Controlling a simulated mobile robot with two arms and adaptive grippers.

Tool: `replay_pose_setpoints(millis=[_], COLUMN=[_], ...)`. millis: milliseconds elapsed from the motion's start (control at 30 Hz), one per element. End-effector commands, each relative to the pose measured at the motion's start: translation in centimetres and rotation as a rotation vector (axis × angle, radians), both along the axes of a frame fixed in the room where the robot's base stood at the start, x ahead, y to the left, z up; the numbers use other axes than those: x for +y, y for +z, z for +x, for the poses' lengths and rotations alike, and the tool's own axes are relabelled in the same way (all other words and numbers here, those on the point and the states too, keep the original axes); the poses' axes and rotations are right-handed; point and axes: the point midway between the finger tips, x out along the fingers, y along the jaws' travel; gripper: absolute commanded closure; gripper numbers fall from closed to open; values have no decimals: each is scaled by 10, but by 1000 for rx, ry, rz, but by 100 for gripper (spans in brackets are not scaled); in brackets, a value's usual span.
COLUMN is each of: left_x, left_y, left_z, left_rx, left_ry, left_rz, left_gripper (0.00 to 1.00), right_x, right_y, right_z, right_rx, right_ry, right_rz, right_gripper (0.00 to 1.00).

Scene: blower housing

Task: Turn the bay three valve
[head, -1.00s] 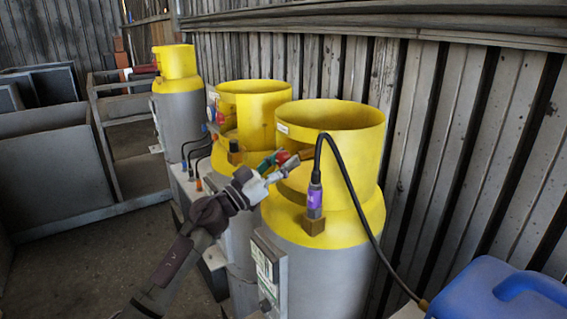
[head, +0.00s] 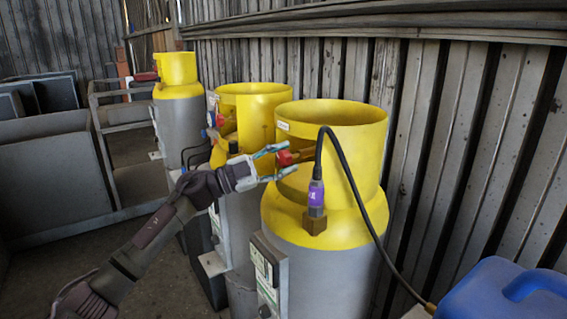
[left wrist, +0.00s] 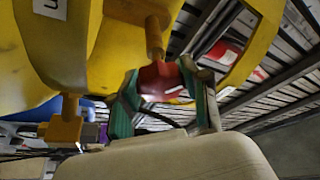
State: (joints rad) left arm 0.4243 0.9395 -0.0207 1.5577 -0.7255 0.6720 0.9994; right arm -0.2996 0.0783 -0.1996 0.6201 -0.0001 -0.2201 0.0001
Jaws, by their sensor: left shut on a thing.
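The nearest grey cylinder (head: 326,262) has a yellow top and an open yellow collar (head: 345,135). A red valve knob (head: 285,158) sits at the collar's opening. My left gripper (head: 282,164) reaches in from the left, with its fingers either side of the knob. In the left wrist view the red knob (left wrist: 159,82) is between the teal-padded fingertips, on a brass stem under the yellow collar. The gripper is shut on it. Bay numbers cannot be read. My right gripper is out of view.
A black hose with a purple fitting (head: 316,193) rises beside the knob and arcs down to the right. Two more yellow-topped cylinders (head: 253,112) (head: 177,68) stand behind. A blue jug (head: 505,291) is at front right. A corrugated wall (head: 470,150) runs behind; floor is open at left.

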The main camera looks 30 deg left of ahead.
Motion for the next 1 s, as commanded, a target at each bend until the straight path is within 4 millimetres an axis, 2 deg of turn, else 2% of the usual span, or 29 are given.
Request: replay_pose_setpoints(millis=[600,1000], left_x=[1,0], left_y=[2,1], left_z=[0,0], left_rx=[-222,-322], left_ry=[0,-1], left_rz=[537,780], left_gripper=[88,88], right_x=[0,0], right_y=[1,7], right_z=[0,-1], right_rx=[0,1], right_ry=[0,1], right_rz=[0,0], right_gripper=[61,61])
